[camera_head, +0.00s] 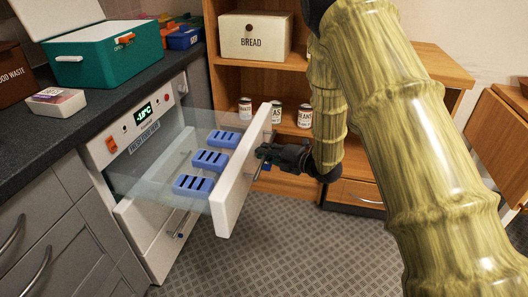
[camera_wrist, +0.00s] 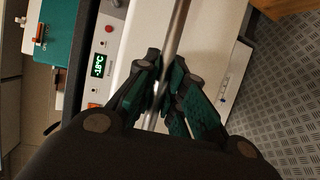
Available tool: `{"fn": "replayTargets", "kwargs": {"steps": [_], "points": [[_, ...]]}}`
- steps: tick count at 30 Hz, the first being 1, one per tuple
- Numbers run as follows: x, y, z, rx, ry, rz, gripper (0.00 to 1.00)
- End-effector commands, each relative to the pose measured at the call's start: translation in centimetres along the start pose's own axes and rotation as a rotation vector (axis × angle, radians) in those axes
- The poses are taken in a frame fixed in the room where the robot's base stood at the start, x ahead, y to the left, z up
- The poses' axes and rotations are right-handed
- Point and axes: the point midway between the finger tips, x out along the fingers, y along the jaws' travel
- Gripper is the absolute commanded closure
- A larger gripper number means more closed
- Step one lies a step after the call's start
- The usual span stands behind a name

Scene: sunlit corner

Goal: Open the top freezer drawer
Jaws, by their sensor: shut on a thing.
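The top freezer drawer (camera_head: 245,175) stands pulled well out of the white freezer (camera_head: 108,148), with a white front and clear sides. Several blue slotted blocks (camera_head: 209,160) lie inside it. My gripper (camera_head: 266,153) is at the outer face of the drawer front. In the wrist view my gripper (camera_wrist: 162,88) is shut around the metal bar handle (camera_wrist: 176,32), with a dark green finger on each side. The white drawer front (camera_wrist: 207,40) lies behind the bar. A lower drawer (camera_head: 172,235) below is in its place.
A green box (camera_head: 95,60) with its lid up and a small pale tub (camera_head: 55,101) stand on the dark counter. A wooden shelf behind holds a bread box (camera_head: 255,36) and several cans (camera_head: 305,116). The patterned floor (camera_head: 290,245) before the drawer is clear.

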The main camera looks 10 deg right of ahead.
Motion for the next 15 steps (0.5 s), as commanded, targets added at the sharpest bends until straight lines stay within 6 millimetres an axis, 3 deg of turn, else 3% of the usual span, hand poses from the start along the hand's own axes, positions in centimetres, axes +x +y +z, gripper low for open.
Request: {"fn": "replayTargets", "kwargs": {"steps": [6,7,8,15], "points": [[-0.01,-0.33,-0.36,0.004,0.005,-0.005,1.0],[-0.01,-0.34,-0.37,0.004,0.005,-0.005,0.85],[-0.01,-0.34,-0.36,0.004,0.005,-0.005,0.8],[-0.04,-0.2,-0.14,0.002,0.001,-0.003,0.79]]}}
